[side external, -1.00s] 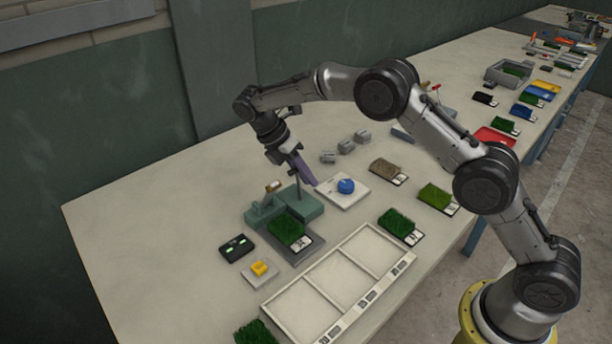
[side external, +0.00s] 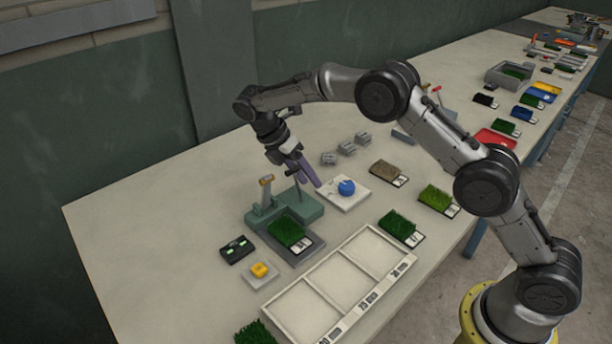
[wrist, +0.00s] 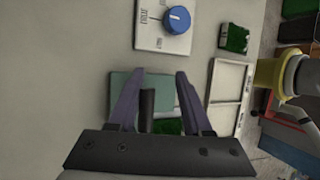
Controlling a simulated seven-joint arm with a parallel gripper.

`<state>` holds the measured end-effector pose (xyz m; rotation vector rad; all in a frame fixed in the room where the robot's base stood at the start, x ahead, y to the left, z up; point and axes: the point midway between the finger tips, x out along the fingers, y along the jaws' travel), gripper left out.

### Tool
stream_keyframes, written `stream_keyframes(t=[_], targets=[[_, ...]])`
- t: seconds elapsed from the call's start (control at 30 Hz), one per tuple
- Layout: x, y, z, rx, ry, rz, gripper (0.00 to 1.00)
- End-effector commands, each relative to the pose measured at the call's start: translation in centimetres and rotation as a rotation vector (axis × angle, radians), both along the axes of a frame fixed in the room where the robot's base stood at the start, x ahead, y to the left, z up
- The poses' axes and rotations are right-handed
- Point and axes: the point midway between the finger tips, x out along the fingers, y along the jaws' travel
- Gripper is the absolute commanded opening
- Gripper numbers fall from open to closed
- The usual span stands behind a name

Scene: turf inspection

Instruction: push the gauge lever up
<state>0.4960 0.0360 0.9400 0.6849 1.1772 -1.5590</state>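The gauge has a teal base (side external: 312,208) with a dark upright post (side external: 297,190). Its lever (side external: 266,188), with a brass-coloured tip, stands raised at the left end of the base. A green turf sample (side external: 288,231) lies at the gauge's front on a grey plate. My gripper (side external: 308,180) is over the back right of the gauge, its purple fingers apart. In the wrist view the fingers (wrist: 158,78) are spread, with a dark post (wrist: 147,105) showing between them and the teal base behind. I cannot tell whether they touch the post. The lever is not clearly visible there.
A white plate with a blue knob (side external: 346,187) is just right of the gauge. A black box with green lights (side external: 236,249) and a yellow button (side external: 260,269) are in front left. A white divided tray (side external: 352,237) lies in front. The table's left is clear.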

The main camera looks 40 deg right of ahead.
Motion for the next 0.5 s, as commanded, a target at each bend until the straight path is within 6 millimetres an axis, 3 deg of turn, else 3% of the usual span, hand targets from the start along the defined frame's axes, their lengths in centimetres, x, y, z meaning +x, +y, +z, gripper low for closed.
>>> stream_keyframes(t=[0.5], targets=[[2.2,2.6,5.8,0.001,-0.006,0.001,0.48]])
